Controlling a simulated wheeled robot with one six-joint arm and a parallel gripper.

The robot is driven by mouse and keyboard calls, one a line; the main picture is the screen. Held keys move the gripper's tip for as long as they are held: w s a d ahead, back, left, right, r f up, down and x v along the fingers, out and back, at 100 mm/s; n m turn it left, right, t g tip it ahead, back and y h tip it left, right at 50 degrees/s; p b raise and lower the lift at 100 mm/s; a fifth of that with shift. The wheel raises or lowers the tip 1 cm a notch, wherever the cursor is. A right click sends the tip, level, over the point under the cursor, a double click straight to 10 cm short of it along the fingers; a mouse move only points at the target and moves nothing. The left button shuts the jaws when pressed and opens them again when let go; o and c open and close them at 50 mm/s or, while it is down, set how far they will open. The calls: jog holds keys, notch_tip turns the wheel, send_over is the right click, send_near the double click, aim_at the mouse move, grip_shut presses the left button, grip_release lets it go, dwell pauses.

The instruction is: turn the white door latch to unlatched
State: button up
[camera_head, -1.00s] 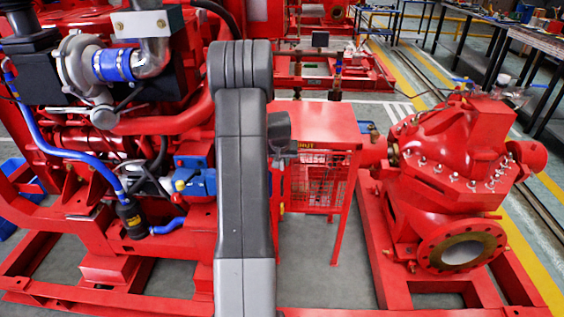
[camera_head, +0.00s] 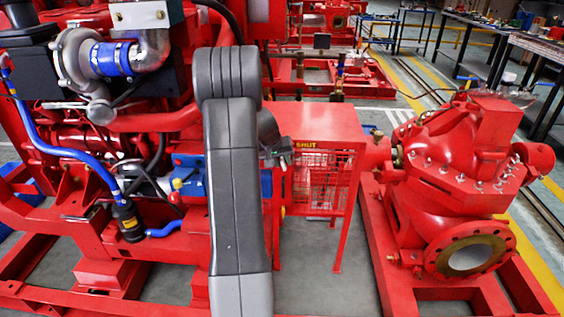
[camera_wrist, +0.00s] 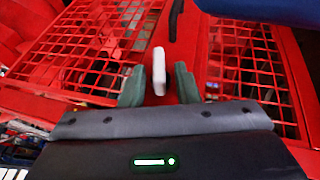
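The white latch (camera_wrist: 159,72) is a short upright bar in the wrist view, in front of the red mesh guard. My gripper (camera_wrist: 159,88) has two dark green fingers, one on each side of the latch's lower part. The fingers are apart, with a gap showing on both sides of the latch, so it is not gripped. The latch is hidden there.
A blue rounded part (camera_wrist: 245,9) is close at the top right of the wrist view. Red mesh panels (camera_wrist: 90,50) lie on both sides. A red pump (camera_head: 455,170) stands to the right and the engine (camera_head: 110,130) to the left.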

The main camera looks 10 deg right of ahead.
jog(key=shift+r, duration=0.15)
jog(key=p+v, duration=0.2)
jog(key=v, duration=1.1)
jog(key=shift+a+r, duration=0.15)
jog(key=shift+r, duration=0.05)
jog(key=shift+s, duration=0.1)
jog(key=b+x, duration=0.4)
jog(key=x, duration=1)
jog(key=shift+s+f+b, duration=0.1)
jog(key=shift+f+b, duration=0.1)
jog(key=shift+b, duration=0.2)
jog(key=shift+c, duration=0.2)
